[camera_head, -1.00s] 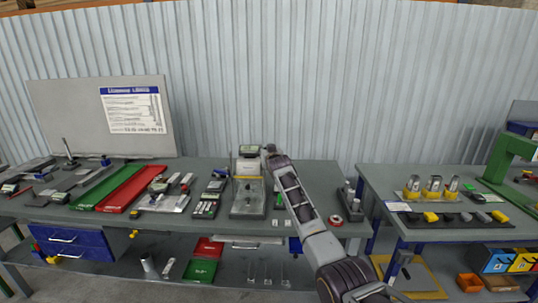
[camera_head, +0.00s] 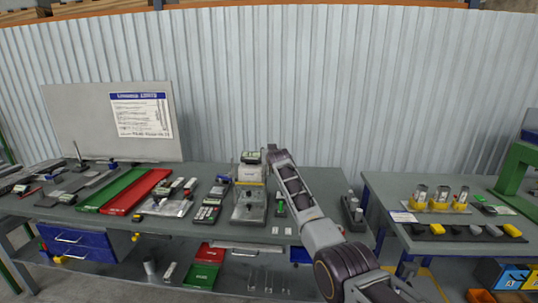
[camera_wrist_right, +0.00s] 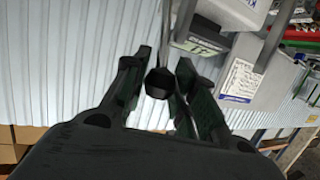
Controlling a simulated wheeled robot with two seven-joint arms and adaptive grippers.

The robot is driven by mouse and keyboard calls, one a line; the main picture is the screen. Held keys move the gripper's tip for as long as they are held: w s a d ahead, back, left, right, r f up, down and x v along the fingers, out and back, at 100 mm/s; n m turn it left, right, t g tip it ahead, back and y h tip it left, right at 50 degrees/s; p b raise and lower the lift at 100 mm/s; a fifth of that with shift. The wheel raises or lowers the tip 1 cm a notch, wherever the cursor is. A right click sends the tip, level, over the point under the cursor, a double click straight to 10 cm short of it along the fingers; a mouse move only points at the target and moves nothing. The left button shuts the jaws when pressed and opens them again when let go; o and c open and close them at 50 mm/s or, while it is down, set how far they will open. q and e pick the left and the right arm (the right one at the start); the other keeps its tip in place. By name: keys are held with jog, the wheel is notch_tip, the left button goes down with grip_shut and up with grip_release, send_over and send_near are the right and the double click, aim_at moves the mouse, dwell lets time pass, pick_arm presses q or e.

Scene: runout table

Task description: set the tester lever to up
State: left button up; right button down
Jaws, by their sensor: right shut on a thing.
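The tester (camera_head: 249,190) stands on the grey bench, a pale upright unit with a small display on top. The gripper is shut on the knob. In the head view my right gripper (camera_head: 273,153) is at the tester's upper right side, and the lever is hidden there. My left gripper is not in view.
Left of the tester lie a keypad meter (camera_head: 208,211), a red tray (camera_head: 133,191) and a green tray (camera_head: 108,189). A dark holder (camera_head: 352,212) stands right of my arm. A second table (camera_head: 400,182) is at the right, across a gap. A corrugated wall stands behind.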

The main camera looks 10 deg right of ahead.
jog(key=shift+d+r, duration=0.1)
jog(key=shift+r, duration=0.4)
jog(key=c, duration=1.3)
grip_release()
jog(key=shift+c, duration=0.2)
jog(key=shift+o, duration=1.1)
jog(key=shift+w+f, duration=0.1)
jog(key=shift+f, duration=0.2)
jog(key=shift+s, duration=0.4)
